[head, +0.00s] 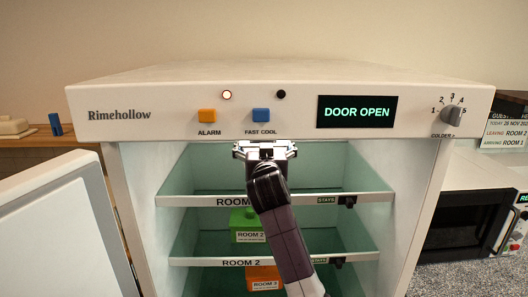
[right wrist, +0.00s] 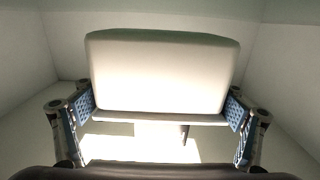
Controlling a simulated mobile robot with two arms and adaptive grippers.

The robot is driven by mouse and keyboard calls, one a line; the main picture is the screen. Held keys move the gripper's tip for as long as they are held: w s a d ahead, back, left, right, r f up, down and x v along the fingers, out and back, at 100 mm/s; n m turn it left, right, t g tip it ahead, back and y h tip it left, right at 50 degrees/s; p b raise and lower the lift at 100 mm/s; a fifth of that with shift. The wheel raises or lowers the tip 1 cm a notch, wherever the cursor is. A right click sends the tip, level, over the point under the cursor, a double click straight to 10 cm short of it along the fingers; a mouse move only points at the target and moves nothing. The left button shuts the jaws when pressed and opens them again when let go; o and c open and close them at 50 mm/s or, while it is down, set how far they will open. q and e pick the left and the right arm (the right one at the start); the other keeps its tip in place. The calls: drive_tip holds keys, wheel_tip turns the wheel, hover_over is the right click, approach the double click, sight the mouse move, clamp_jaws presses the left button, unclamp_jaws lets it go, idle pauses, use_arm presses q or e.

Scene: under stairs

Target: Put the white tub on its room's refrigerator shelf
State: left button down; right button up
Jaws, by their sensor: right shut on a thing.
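The white tub (right wrist: 160,72) fills the middle of the right wrist view, between the blue finger pads of my right gripper (right wrist: 160,108). The gripper is shut on its sides. In the head view my right gripper (head: 265,151) is at the open refrigerator's (head: 290,85) upper opening, above the top shelf's front edge. The tub is mostly or wholly hidden there. The top shelf (head: 215,201) has a label beginning "ROOM"; my arm covers its number. The shelf below (head: 205,262) reads "ROOM 2". I cannot tell whether the tub touches a shelf. My left gripper is not in view.
A green tub (head: 245,222) labelled ROOM 2 stands on the ROOM 2 shelf. An orange tub (head: 264,271) labelled ROOM 3 is below. The open door (head: 60,225) stands at left. The display (head: 357,112) reads DOOR OPEN. A microwave (head: 475,222) is at right.

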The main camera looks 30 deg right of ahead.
wheel_tip(320, 180, down, 2)
drive_tip(key=shift+f+p, duration=0.1)
drive_tip(key=shift+p, duration=0.3)
drive_tip(key=shift+s+f, duration=0.1)
drive_tip(key=shift+f, duration=0.15)
drive_tip(key=o, duration=1.7)
drive_tip(key=shift+f, duration=0.15)
drive_tip(key=shift+c, duration=0.2)
drive_tip(key=shift+s+a, duration=0.2)
drive_tip(key=shift+a, duration=0.05)
drive_tip(key=b+v, duration=0.3)
drive_tip(key=v, duration=0.7)
drive_tip(key=shift+s+a, duration=0.1)
drive_tip(key=shift+a, duration=0.05)
drive_tip(key=shift+s+a, duration=0.25)
drive_tip(key=shift+s, duration=0.3)
